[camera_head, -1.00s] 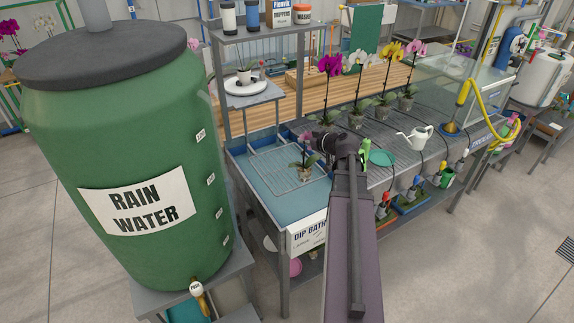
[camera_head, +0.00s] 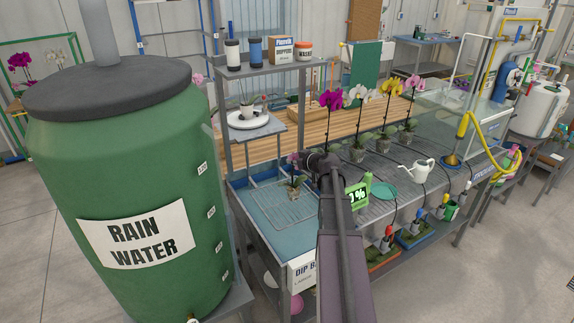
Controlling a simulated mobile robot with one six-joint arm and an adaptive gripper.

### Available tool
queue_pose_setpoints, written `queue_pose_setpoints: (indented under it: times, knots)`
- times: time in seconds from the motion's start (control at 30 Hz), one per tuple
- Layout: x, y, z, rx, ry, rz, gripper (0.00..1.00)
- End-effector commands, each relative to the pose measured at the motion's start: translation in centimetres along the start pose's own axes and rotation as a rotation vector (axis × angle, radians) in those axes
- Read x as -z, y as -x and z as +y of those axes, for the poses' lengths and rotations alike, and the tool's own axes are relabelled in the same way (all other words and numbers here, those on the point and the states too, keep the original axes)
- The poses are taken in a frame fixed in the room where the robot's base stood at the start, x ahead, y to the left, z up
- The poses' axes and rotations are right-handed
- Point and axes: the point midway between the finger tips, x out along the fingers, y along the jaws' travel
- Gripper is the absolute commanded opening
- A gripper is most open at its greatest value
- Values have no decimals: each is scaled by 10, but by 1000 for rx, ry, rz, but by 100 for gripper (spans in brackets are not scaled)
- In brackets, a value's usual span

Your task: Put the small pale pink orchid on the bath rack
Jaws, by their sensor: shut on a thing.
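The small pink orchid (camera_head: 294,193) is in a small clear pot, with green leaves and a pinkish flower beside my gripper. My gripper (camera_head: 299,163) is shut on it; the fingers are small and partly hidden by my wrist. The wire bath rack (camera_head: 268,209) lies over the blue dip bath, left of my arm. The orchid's pot appears over the rack's right part. I cannot tell whether the pot touches the wires or hangs just above them. My arm hides the bath's right side.
A green rain water barrel (camera_head: 125,190) stands at left. A shelf post (camera_head: 227,150) rises beside the bath, with a white dish (camera_head: 248,120) on a stand. Tall orchids (camera_head: 358,125), a watering can (camera_head: 417,168) and a green display (camera_head: 357,195) are right of it.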

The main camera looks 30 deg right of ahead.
Motion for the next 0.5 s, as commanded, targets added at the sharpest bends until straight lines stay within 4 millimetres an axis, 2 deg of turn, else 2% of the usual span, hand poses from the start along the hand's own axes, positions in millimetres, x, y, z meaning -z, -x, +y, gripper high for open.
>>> queue_pose_setpoints:
  times: [0.03,0.2,0.5]
  knots:
    - [3,-12,5,0,0,0,0]
    - [10,-32,10,0,-1,1,0]
    - [12,-38,11,-1,-2,1,0]
